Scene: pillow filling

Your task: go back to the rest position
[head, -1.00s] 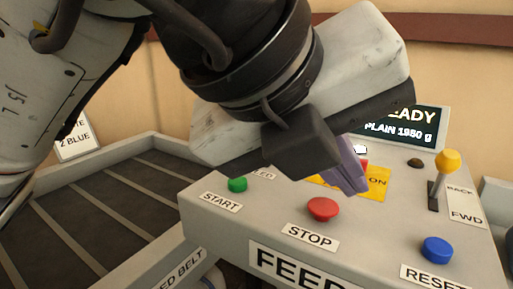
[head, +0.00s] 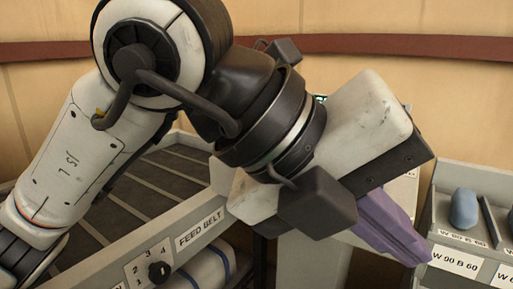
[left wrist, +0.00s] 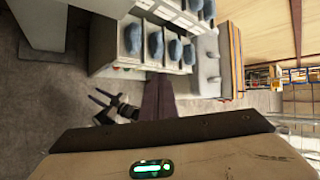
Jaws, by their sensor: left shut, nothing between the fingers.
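My left gripper (head: 408,245) reaches in from the left in the head view, its purple fingers closed together and pointing down to the right. Nothing shows between them. The fingers also show in the left wrist view (left wrist: 158,98), held together above the grey floor. In the head view the gripper body hides most of the control console behind it. My right gripper cannot be made out in the head view.
The feed belt (head: 170,170) with its labelled side and black knob (head: 159,272) lies behind and below the left arm. A grey labelled rack (head: 455,238) with a blue-grey pillow-like item (head: 464,208) stands at the right, close to the fingers. Several similar items show in the left wrist view.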

